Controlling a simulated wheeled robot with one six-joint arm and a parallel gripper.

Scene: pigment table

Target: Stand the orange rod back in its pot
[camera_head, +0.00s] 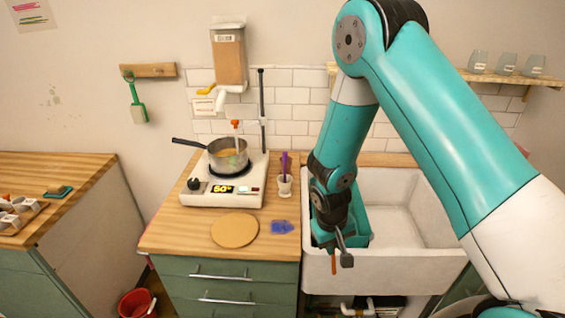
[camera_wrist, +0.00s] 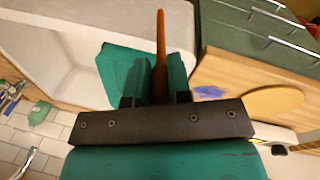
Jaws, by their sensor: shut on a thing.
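My gripper (camera_head: 341,252) points down at the front left edge of the sink. It is shut on the orange rod (camera_wrist: 160,45), which sticks out past the fingers in the wrist view. In the head view the rod (camera_head: 333,264) shows only as a short orange piece beside the fingertips. A small white pot (camera_head: 285,186) stands upright on the wooden counter, left of my gripper and further back. A purple rod (camera_head: 285,162) stands in that pot. Whether the rod touches the sink edge I cannot tell.
The white sink (camera_head: 410,262) holds a teal tub (camera_head: 358,228) behind my gripper. On the wooden counter (camera_head: 180,238) are a blue patch (camera_head: 283,227), a round board (camera_head: 235,231) and a hotplate (camera_head: 222,198) with a saucepan (camera_head: 229,160). A red bucket (camera_head: 135,303) stands on the floor.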

